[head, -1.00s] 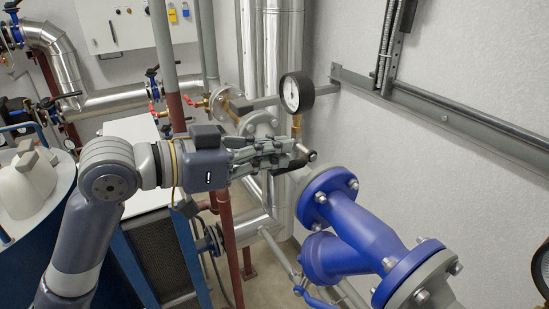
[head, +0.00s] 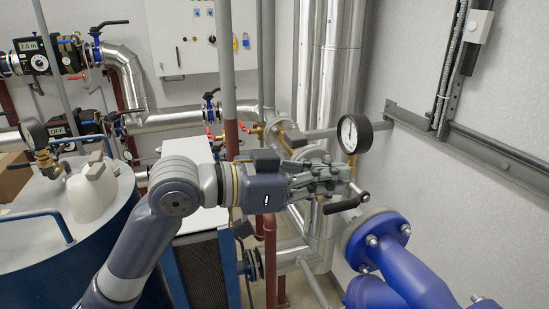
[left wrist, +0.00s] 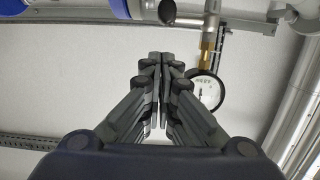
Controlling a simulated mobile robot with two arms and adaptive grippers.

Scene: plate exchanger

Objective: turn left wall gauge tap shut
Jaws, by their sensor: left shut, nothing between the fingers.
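The wall gauge (head: 353,133) has a white dial and black rim, and stands on a brass stem. Below it the tap's black lever handle (head: 346,204) slants slightly, its left end lower. My left gripper (head: 346,178) is shut and empty, between the gauge and the handle in the picture, its fingertips just above the handle. In the left wrist view, the shut fingertips (left wrist: 160,56) are below the handle's dark round end (left wrist: 167,12). The gauge (left wrist: 207,92) appears upside down right of the fingers. Contact with the tap is not clear. My right gripper is not in view.
A blue flanged pipe (head: 410,275) lies right of and below the tap. Shiny vertical pipes (head: 338,75) rise behind the gauge. A grey wall rail (head: 480,147) runs right. A blue tank (head: 70,240) stands at the left.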

